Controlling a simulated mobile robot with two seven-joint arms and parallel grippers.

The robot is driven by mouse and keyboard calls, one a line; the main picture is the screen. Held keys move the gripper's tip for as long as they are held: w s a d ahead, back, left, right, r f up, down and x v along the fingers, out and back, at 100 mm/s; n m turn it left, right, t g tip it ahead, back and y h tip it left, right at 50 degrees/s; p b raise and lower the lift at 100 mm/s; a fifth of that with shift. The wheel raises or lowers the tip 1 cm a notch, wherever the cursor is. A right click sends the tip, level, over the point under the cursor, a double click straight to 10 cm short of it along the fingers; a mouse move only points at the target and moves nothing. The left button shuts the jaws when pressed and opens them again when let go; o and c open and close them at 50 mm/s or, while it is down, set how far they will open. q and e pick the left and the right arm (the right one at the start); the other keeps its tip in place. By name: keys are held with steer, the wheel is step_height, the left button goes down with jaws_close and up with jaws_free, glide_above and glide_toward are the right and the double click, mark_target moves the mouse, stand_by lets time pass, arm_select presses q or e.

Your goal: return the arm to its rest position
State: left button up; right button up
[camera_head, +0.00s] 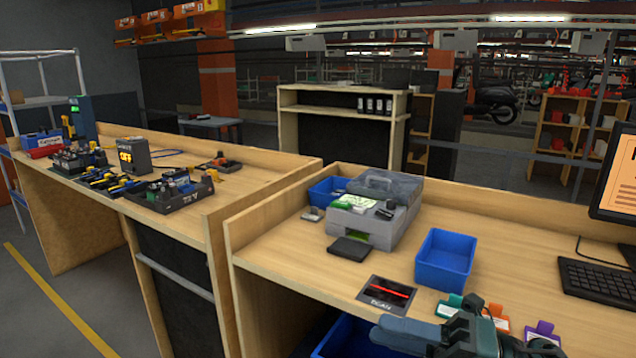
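No held thing can be made out.
An empty blue bin (445,259), a grey case (375,215), a black scan pad (387,294) and a keyboard (600,283) are on the desk. Another blue bin (345,340) is below its front edge. A second bench (230,190) with tools stands left.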

steer(key=d+f+m+t+h+p, duration=0.15)
steer(key=f+m+t+h, duration=0.55)
steer(key=m, duration=0.7)
steer(key=d+f+m+t+h, duration=0.3)
steer(key=f+m+t+h, duration=0.45)
steer(key=m, duration=0.65)
steer(key=s+f+m+g+h, duration=0.2)
steer(key=s+f+m+g, duration=0.5)
steer(key=s+f, duration=0.4)
step_height(320, 180, down, 4)
steer(key=shift+a+r+g+p, duration=0.1)
steer(key=shift+a+g+p, duration=0.1)
steer(key=shift+g+p, duration=0.2)
steer(key=shift+s+d, duration=0.1)
